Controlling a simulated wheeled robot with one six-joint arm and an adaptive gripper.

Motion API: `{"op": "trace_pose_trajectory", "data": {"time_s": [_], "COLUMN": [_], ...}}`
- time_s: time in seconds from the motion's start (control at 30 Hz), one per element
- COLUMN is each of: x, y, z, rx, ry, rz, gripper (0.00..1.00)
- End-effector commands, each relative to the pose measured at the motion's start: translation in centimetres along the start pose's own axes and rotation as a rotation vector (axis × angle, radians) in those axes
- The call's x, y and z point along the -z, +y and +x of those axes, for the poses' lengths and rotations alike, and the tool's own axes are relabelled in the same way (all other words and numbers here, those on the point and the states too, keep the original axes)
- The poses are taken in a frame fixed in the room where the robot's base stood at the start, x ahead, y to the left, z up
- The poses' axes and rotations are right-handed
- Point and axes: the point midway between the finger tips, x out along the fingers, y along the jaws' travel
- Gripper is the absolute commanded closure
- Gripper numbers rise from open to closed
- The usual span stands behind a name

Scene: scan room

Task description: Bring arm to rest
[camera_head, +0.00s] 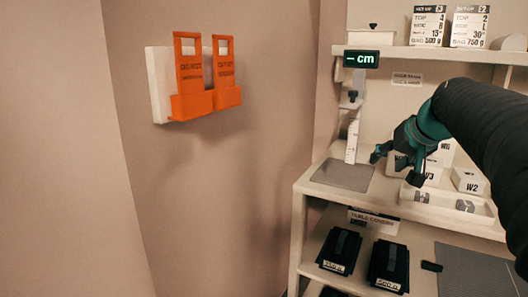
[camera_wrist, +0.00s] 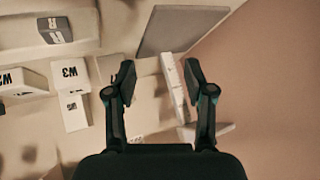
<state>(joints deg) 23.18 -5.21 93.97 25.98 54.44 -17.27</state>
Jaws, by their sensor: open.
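My gripper (camera_head: 396,164) is at the end of my dark arm, which reaches in from the right in the head view. It hangs over the shelf unit's upper surface, in front of white labelled blocks. In the wrist view my gripper (camera_wrist: 160,72) has its two fingers apart with nothing held between them. Part of the shelf surface behind my arm is hidden in the head view.
A shelf unit (camera_head: 325,190) holds a grey mat (camera_head: 343,175), an upright scale with a "cm" display (camera_head: 362,59), and blocks such as W2 (camera_head: 467,180). Black packs (camera_head: 340,250) lie below. Orange holders (camera_head: 190,85) hang on the left wall.

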Motion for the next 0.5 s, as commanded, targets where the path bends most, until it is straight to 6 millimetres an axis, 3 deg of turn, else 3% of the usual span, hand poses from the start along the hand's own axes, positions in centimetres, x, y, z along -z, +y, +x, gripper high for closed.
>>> {"op": "trace_pose_trajectory", "data": {"time_s": [0.03, 0.3, 0.5], "x": [-3.0, -19.5, -30.6], "y": [-0.3, -0.8, -1.0], "z": [0.2, 0.3, -0.8], "rx": [-0.022, -0.149, -0.197], "ry": [-0.041, -0.226, -0.304], "rz": [0.013, 0.006, -0.107], "gripper": [0.46, 0.46, 0.46]}}
